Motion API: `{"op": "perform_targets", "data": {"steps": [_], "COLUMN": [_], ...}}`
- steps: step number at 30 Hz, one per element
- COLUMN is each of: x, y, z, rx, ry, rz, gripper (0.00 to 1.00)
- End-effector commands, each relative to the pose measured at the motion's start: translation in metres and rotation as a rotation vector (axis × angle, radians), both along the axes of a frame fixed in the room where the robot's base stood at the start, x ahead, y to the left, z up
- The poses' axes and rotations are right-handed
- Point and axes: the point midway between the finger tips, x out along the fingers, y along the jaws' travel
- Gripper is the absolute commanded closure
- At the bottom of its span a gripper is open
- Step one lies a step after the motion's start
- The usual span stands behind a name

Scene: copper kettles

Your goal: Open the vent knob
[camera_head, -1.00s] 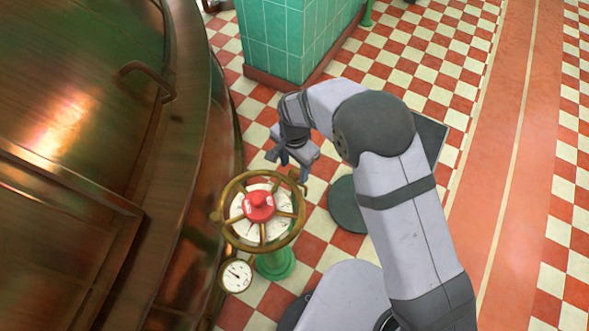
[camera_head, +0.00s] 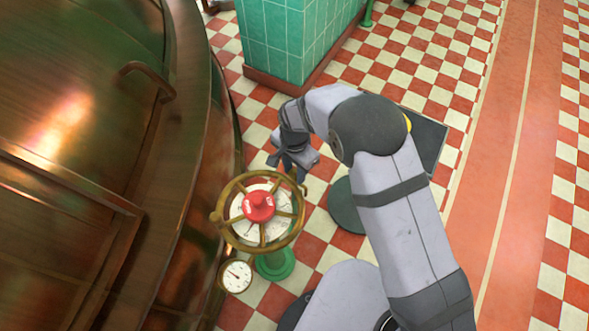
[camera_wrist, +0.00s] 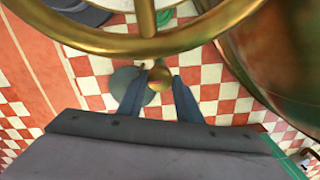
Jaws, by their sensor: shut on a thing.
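A brass handwheel (camera_head: 232,242) with spokes and a red hub (camera_head: 258,206) stands over a white dial at the copper kettle's side. Its rim (camera_wrist: 150,42) crosses the top of the wrist view. A round brass knob (camera_wrist: 159,77) sits by the rim, between the two blue-grey fingers of my gripper (camera_wrist: 157,88). My gripper (camera_head: 286,165) is at the wheel's upper right edge, shut on this knob. The arm partly hides the grip in the head view. Which part the task calls the vent knob is not marked.
The copper kettle (camera_head: 70,200) fills the left side, close to the wheel. A small gauge (camera_head: 236,276) and a green post (camera_head: 274,264) are below the wheel. A green tiled block (camera_head: 285,45) stands behind.

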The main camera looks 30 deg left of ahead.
Motion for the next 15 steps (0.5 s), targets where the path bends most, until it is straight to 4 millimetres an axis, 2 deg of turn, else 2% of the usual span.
{"op": "perform_targets", "data": {"steps": [8, 15], "x": [0.0000, 0.0000], "y": [0.0000, 0.0000], "z": [0.0013, 0.0020], "rx": [0.000, 0.000], "ry": [0.000, 0.000], "rz": [0.100, 0.283], "gripper": [0.91, 0.91]}}
